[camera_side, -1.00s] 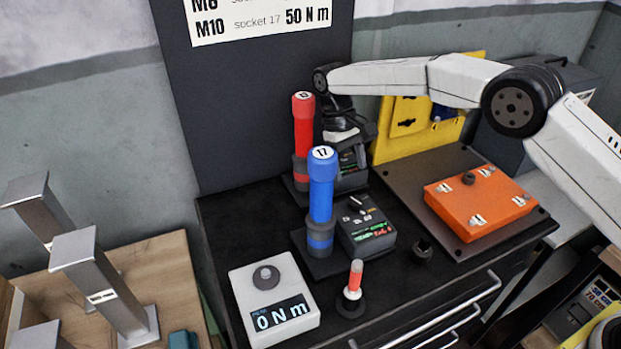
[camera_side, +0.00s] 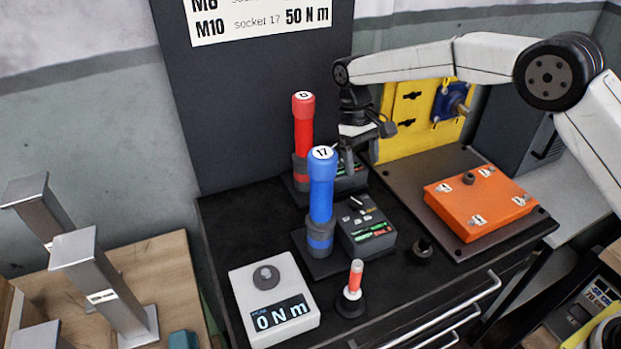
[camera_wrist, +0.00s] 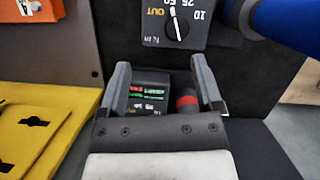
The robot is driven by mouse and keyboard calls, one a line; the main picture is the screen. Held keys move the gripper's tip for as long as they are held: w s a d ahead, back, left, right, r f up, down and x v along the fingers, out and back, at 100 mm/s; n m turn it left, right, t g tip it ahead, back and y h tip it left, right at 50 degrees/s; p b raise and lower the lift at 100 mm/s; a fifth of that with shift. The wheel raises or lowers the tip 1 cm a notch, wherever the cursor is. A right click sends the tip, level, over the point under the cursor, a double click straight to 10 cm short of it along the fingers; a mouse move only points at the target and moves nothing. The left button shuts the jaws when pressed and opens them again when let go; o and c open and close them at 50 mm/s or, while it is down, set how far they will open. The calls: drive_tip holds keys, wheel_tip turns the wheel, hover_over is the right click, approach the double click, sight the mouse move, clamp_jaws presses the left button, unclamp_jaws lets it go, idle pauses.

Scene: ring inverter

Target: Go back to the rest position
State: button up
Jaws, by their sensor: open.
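My gripper (camera_side: 352,148) hangs above the back of the black cabinet top, just right of the red screwdriver-like tool (camera_side: 303,125) and behind the blue tool marked 17 (camera_side: 321,185). In the wrist view my gripper (camera_wrist: 165,75) has its two fingers apart with nothing held between them. Below and beyond the fingers I see a dark control box (camera_wrist: 149,96) and a red part of a tool (camera_wrist: 187,101). Both tools stand upright in their holders in the side view.
An orange box (camera_side: 480,200) lies on a dark plate at the right. A yellow panel (camera_side: 415,125) stands behind it. A white torque meter (camera_side: 240,290) reading 0 N m and a small red-and-white tool (camera_side: 355,280) are in front. Metal posts (camera_side: 110,290) stand at left.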

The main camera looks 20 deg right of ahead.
drive_tip(key=s+d+t, duration=0.2)
drive_tip(key=s+d, duration=0.2)
drive_tip(key=s, duration=0.4)
drive_tip(key=s+d+m+t, duration=0.1)
drive_tip(key=s+d+t, duration=0.1)
drive_tip(key=s+d, duration=0.3)
drive_tip(key=s+d+m+t, duration=0.1)
drive_tip(key=s+d, duration=0.3)
drive_tip(key=s, duration=0.7)
drive_tip(key=shift+s+d+f+t+y, duration=0.15)
drive_tip(key=shift+f+t+y, duration=0.15)
drive_tip(key=shift+t, duration=0.2)
